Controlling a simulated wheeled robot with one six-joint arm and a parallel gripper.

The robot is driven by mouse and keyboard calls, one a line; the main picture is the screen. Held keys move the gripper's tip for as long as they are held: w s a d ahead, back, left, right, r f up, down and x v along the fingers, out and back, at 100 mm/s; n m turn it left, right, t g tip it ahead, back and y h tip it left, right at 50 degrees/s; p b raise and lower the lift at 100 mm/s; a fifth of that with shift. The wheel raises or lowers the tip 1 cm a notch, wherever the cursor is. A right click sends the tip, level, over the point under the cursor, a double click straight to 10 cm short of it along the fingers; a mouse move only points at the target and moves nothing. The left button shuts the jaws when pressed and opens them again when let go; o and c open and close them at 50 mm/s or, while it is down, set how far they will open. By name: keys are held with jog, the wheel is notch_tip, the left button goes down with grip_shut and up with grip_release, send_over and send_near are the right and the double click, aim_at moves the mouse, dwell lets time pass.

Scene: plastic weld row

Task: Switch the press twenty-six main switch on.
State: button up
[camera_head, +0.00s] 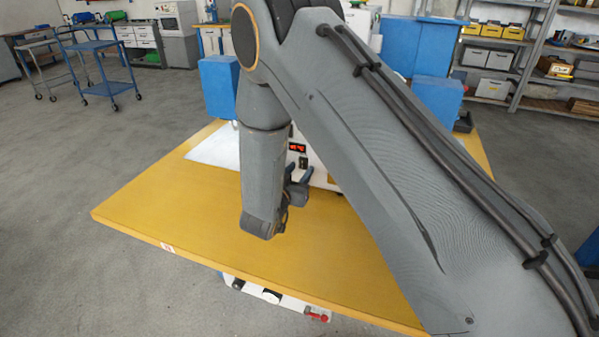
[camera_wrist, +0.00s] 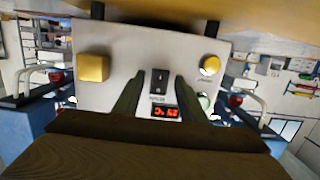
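The press (camera_head: 318,172) is a white machine on the yellow table, mostly hidden behind my arm in the head view. In the wrist view its white front panel (camera_wrist: 130,70) fills the middle. The display also shows in the head view (camera_head: 297,147). My gripper (camera_wrist: 160,78) is open and empty, its two dark fingers on either side of the switch in the picture. I cannot tell whether they touch the panel, nor the switch's position.
A yellow square part (camera_wrist: 93,68) and a round yellow knob (camera_wrist: 210,64) flank the switch. The yellow table (camera_head: 150,205) is clear at left. A white box with a red handle (camera_head: 317,316) hangs under its front edge. A blue trolley (camera_head: 100,65) and shelves (camera_head: 520,60) stand behind.

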jog(key=b+v, duration=0.1)
jog(key=v, duration=0.6)
jog(key=shift+s, duration=0.4)
jog(key=shift+w+a, duration=0.1)
